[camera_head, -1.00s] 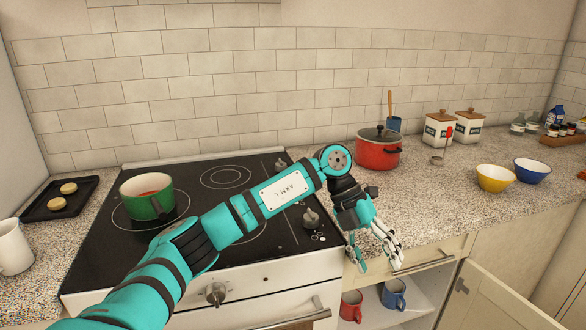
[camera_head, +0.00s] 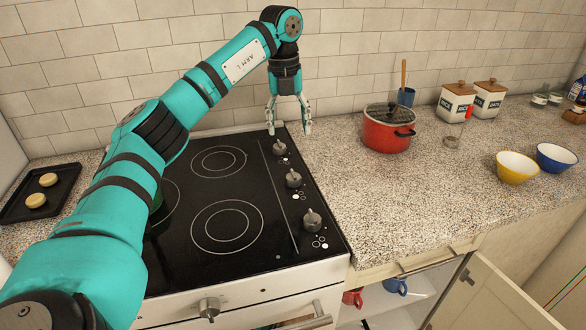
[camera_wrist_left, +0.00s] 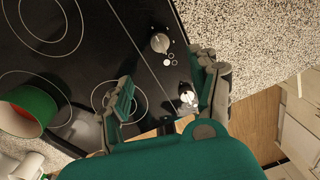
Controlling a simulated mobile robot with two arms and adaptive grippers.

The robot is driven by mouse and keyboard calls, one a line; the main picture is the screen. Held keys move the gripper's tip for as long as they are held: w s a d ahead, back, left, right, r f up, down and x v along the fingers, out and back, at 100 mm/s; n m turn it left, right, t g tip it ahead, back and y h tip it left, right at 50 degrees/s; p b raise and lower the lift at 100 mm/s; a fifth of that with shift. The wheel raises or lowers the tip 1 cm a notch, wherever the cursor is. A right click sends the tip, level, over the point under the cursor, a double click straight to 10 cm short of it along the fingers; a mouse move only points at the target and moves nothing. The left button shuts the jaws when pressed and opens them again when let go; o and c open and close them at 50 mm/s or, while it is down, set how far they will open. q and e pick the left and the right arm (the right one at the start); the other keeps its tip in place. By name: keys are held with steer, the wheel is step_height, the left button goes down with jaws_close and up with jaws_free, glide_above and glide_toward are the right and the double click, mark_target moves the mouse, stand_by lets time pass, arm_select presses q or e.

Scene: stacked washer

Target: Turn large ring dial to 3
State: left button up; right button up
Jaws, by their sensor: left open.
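Three grey dials stand in a row along the right side of the black hob (camera_head: 262,255): a far dial (camera_head: 280,148), a middle dial (camera_head: 293,179) and a near dial (camera_head: 312,219). I cannot tell which belongs to the large ring or read their settings. My left gripper (camera_head: 289,130) points down, open and empty, above the hob's far right corner by the far dial. In the left wrist view, two dials show, one (camera_wrist_left: 160,42) beyond the fingers and one (camera_wrist_left: 188,97) beside the right finger in the picture. My right gripper is not in view.
A red lidded pot (camera_head: 388,130) stands right of the hob. A green pot (camera_wrist_left: 27,112) stands on the hob, mostly behind my arm in the head view. A baking tray (camera_head: 62,190) lies left. Bare counter (camera_head: 420,200) lies front right. A lower cupboard door (camera_head: 490,295) hangs open.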

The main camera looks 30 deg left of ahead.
mark_target(293, 173)
arm_select(q)
steer(key=f, duration=1)
steer(key=f+p, duration=0.1)
steer(key=f, duration=0.4)
steer(key=shift+w+d, duration=0.3)
steer(key=shift+w, duration=0.05)
steer(key=c, duration=1.2)
steer(key=shift+o, duration=0.2)
steer(key=shift+r, duration=0.1)
